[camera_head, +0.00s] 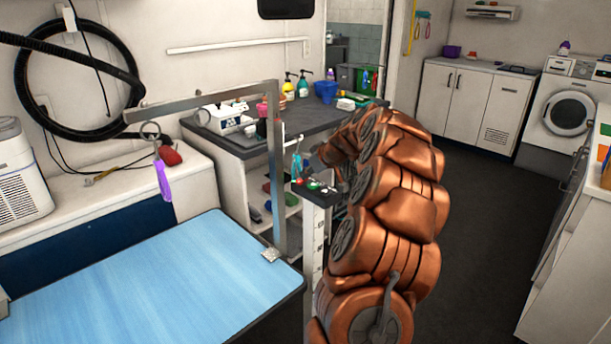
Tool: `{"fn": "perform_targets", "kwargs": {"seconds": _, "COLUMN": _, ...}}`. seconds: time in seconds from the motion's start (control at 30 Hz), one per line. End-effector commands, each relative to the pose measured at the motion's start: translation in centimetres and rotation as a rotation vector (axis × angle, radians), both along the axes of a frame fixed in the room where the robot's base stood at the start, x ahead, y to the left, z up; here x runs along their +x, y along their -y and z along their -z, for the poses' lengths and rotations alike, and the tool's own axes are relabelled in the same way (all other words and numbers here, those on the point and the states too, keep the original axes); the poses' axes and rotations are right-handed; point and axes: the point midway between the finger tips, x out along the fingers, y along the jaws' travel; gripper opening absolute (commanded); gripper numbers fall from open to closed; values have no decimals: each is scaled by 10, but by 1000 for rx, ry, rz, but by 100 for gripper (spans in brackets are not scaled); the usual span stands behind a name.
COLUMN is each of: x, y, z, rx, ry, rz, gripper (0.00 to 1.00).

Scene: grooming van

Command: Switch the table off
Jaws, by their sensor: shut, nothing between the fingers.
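The grooming table (150,285) has a light blue top and fills the lower left. A metal grooming arm (279,180) rises from its right corner. Beside that corner stands a pale post with a small dark control panel (322,196) on top. The panel carries a green button (314,185) and a small red part (299,181); further details are too small to tell. My copper-coloured arm reaches up from the bottom centre and curls left toward the panel. My gripper (318,158) is small and dark, partly hidden by my arm, shut and empty just above and behind the panel. I cannot tell whether it touches anything.
The dark floor right of my arm is clear, up to cabinets and a washing machine (566,112).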

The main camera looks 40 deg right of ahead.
Motion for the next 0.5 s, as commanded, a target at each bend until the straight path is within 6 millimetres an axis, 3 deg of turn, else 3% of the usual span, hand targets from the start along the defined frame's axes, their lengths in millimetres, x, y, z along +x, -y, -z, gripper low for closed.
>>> {"fn": "perform_targets", "kwargs": {"seconds": 0.27, "x": 0, "y": 0, "z": -2, "rx": -1, "ry": 1, "rz": -1, "gripper": 0}}
{"fn": "perform_targets", "kwargs": {"seconds": 0.5, "x": 1, "y": -6, "z": -32, "rx": -3, "ry": 4, "rz": -3, "gripper": 0}}
